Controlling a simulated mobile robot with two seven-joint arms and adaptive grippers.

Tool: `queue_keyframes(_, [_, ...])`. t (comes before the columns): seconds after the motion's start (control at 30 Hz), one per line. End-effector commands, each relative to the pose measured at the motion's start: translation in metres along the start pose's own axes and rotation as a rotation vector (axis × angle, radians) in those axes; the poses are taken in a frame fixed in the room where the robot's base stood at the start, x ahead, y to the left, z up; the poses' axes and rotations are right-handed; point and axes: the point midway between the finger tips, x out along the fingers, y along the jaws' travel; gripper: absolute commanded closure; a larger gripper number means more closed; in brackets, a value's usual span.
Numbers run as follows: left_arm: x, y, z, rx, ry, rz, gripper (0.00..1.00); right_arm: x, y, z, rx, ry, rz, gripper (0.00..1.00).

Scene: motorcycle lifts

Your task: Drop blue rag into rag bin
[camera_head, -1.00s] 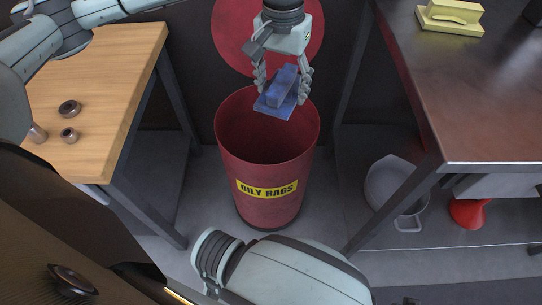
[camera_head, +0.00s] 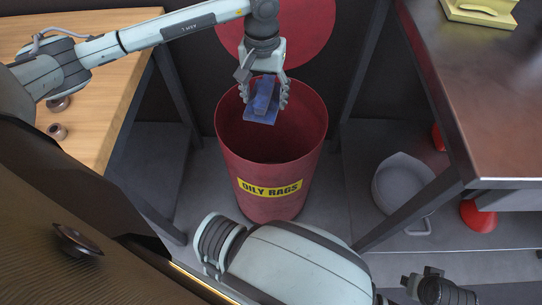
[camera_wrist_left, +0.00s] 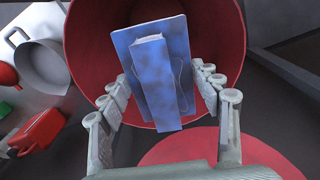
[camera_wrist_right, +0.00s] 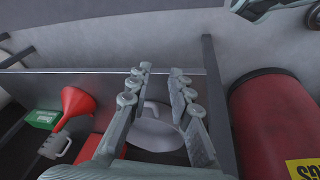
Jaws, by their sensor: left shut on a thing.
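The blue rag (camera_head: 262,98) is a folded block with a flat, wider layer under it. My left gripper (camera_head: 265,90) is shut on it and holds it over the mouth of the red rag bin (camera_head: 240,160), toward its back side. In the left wrist view the rag (camera_wrist_left: 155,75) sits between the fingers, with the bin's red rim (camera_wrist_left: 83,40) around it. The bin stands upright with a yellow "OILY RAGS" label. My right gripper (camera_wrist_right: 158,72) is open and empty, away from the bin (camera_wrist_right: 270,120), which shows at the right edge of its view.
A wooden bench (camera_head: 100,75) with small metal parts stands left of the bin. A dark metal table (camera_head: 490,100) with a yellow item (camera_head: 480,10) stands right. Below it are a grey pan (camera_head: 402,185) and a red funnel (camera_head: 478,215). The funnel (camera_wrist_right: 78,100) shows in the right wrist view.

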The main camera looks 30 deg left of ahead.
Motion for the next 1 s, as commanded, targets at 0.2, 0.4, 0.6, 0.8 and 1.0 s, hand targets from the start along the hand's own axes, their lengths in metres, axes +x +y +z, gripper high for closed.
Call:
queue_keyframes(0.2, [0.0128,0.0,-0.0002,0.0,0.002,0.0,0.86,-0.0102,0.0026,-0.0042,-0.002,0.006,0.008,0.8])
queue_keyframes(0.4, [0.0133,0.0,-0.0002,0.0,0.002,0.0,0.86,-0.0118,0.003,-0.0043,-0.002,0.004,0.009,0.8])
queue_keyframes(0.6, [0.0133,0.0,-0.0001,0.0,0.001,0.0,0.23,-0.0117,0.0028,-0.0044,-0.002,0.005,0.008,0.8])
queue_keyframes(0.8, [0.0133,0.0,0.0,0.0,0.001,0.0,0.12,-0.0116,0.0027,-0.0044,-0.001,0.005,0.008,0.8])
queue_keyframes(1.0, [0.0126,0.0,-0.0001,0.0,0.001,0.0,0.12,-0.0112,0.0031,-0.0043,-0.002,0.005,0.009,0.8])
